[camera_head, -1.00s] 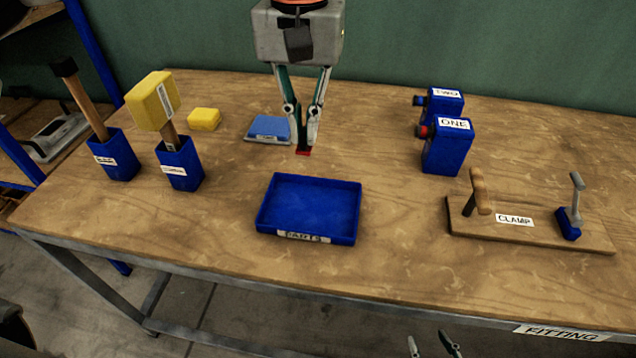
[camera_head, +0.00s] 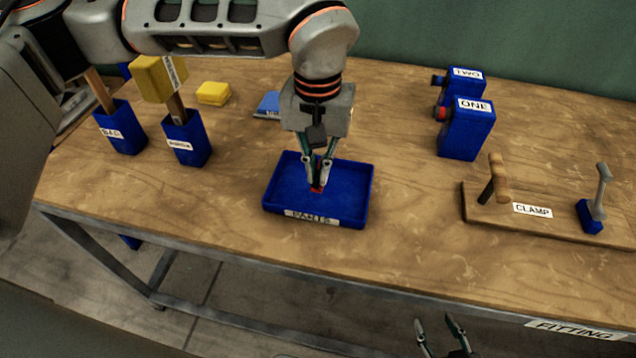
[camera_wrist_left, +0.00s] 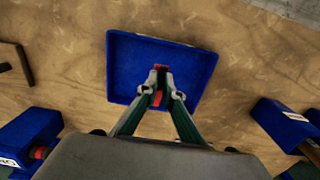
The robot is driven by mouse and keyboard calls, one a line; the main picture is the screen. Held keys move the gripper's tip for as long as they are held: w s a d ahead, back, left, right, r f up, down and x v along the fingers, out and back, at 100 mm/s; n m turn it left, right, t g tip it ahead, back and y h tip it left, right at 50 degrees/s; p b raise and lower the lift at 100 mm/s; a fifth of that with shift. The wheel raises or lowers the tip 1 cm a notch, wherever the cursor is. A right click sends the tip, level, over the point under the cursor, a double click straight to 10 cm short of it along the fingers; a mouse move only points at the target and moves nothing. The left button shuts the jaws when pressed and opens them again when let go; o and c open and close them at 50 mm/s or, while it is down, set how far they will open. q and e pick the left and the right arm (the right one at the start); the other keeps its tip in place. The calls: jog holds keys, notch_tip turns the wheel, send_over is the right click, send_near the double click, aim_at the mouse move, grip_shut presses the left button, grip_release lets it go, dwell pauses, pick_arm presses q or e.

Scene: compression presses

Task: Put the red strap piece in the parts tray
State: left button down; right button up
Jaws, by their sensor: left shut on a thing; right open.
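The red strap piece (camera_head: 318,187) is held between the fingertips of my left gripper (camera_head: 318,183), which is shut on it. It also shows in the left wrist view (camera_wrist_left: 158,97), where red shows at the fingertips and just past them. The blue parts tray (camera_head: 290,216) stands on the bench with its PARTS label facing front. The gripper and strap are over the tray's inside; I cannot tell whether the strap touches the tray floor. The tray also shows in the left wrist view (camera_wrist_left: 122,60). My right gripper (camera_head: 441,325) is open and empty at the bottom edge, in front of the bench.
Two blue holders with mallets (camera_head: 186,145) stand at left, near a yellow block (camera_head: 213,93). A blue pad (camera_head: 267,104) lies behind the tray. Blue boxes ONE (camera_head: 466,130) and TWO (camera_head: 465,76) and the CLAMP board (camera_head: 530,222) stand right. Bench around the tray is clear.

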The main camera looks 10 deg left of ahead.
aim_at(318, 186)
pick_arm(q)
notch_tip(318, 186, down, 4)
jog(key=shift+f, duration=0.15)
pick_arm(e)
jog(key=shift+s+f, duration=0.15)
jog(key=shift+f, duration=0.15)
jog(key=shift+s, duration=0.1)
pick_arm(q)
jog(key=shift+f, duration=0.1)
jog(key=c, duration=2.2)
grip_release()
pick_arm(e)
jog(key=shift+s+f, duration=0.15)
jog(key=shift+s, duration=0.05)
